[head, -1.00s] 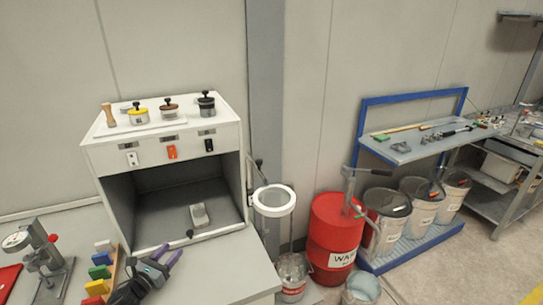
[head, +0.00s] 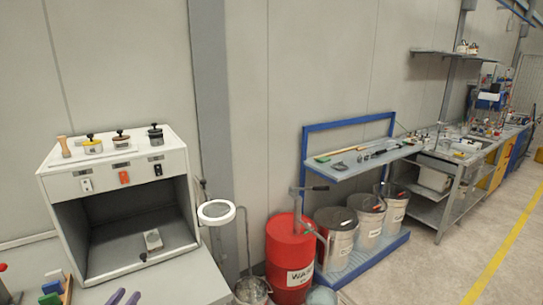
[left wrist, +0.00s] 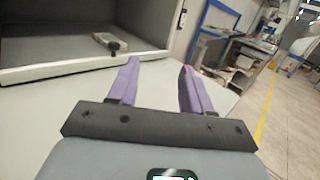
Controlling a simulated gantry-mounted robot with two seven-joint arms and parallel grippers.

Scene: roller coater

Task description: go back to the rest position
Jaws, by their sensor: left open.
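My left gripper (head: 124,297) shows only by its purple fingertips at the bottom edge of the head view. In the left wrist view its two purple fingers (left wrist: 160,85) are apart with nothing between them, over the pale bench top (left wrist: 225,95). The white cabinet (head: 115,180) stands open at the front, beyond the gripper. A small light-grey block with a dark knob (head: 152,240) lies on its floor and also shows in the left wrist view (left wrist: 105,40). My right gripper is not in view.
Several lidded pots, one a yellow pot (head: 92,146), stand on the cabinet. A round white-rimmed stand (head: 216,212), a red drum (head: 290,255) and several buckets (head: 336,235) stand to the right. A blue-framed shelf (head: 350,165) is behind. The floor at far right is clear.

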